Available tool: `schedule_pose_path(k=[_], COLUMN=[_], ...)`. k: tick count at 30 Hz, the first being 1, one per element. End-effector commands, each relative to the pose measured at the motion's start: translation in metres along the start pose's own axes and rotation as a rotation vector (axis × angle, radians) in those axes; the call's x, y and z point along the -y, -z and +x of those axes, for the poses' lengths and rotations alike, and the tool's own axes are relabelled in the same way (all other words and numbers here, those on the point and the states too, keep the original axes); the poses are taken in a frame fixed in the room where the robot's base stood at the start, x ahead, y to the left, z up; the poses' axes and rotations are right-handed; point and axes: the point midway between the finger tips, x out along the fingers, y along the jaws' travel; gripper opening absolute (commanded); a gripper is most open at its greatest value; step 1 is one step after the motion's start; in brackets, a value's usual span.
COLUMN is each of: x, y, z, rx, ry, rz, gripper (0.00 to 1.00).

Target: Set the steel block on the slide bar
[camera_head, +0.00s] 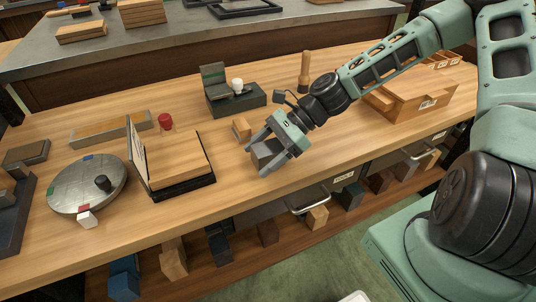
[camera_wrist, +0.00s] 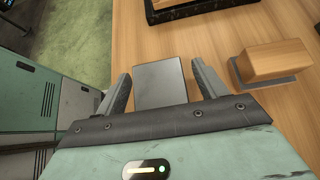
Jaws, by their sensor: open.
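The steel block (camera_wrist: 160,83) is a plain grey block with a flat top, near the table's front edge. It also shows in the head view (camera_head: 263,153), partly hidden by my gripper (camera_head: 264,159). In the wrist view my gripper (camera_wrist: 160,77) is open, with one finger on each side of the block and a narrow gap on both sides. The block's lower part is hidden. I cannot tell for sure which thing is the slide bar.
A small wooden block on a grey base (camera_head: 241,129) stands close behind my gripper. A dark fixture (camera_head: 235,101) is further back. A wooden block on a black tray (camera_head: 180,165) and a round grey plate (camera_head: 87,184) are to the left. A wooden case (camera_head: 405,105) is at right.

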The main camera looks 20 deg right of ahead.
Motion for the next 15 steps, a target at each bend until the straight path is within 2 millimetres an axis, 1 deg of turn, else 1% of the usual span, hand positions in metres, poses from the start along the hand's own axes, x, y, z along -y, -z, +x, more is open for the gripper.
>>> schedule_pose_path(k=[1,2,3,5,6,9,15], x=[0.0,0.0001,0.0001,0.0001,0.0001,0.0001,0.0001], y=[0.0,0.0,0.0,0.0,0.0001,0.0001,-0.0016], z=[-0.0002,-0.0003,-0.0003,-0.0004,-0.0004,-0.0005,-0.0009], rx=[0.0,0.0,0.0,0.0,0.0,0.0,0.001], ry=[0.0,0.0,0.0,0.0,0.0,0.0,-0.001], rz=[0.0,0.0,0.0,0.0,0.0,0.0,-0.002], gripper=[0.71,0.65,0.54,0.38,0.26,0.0,0.0])
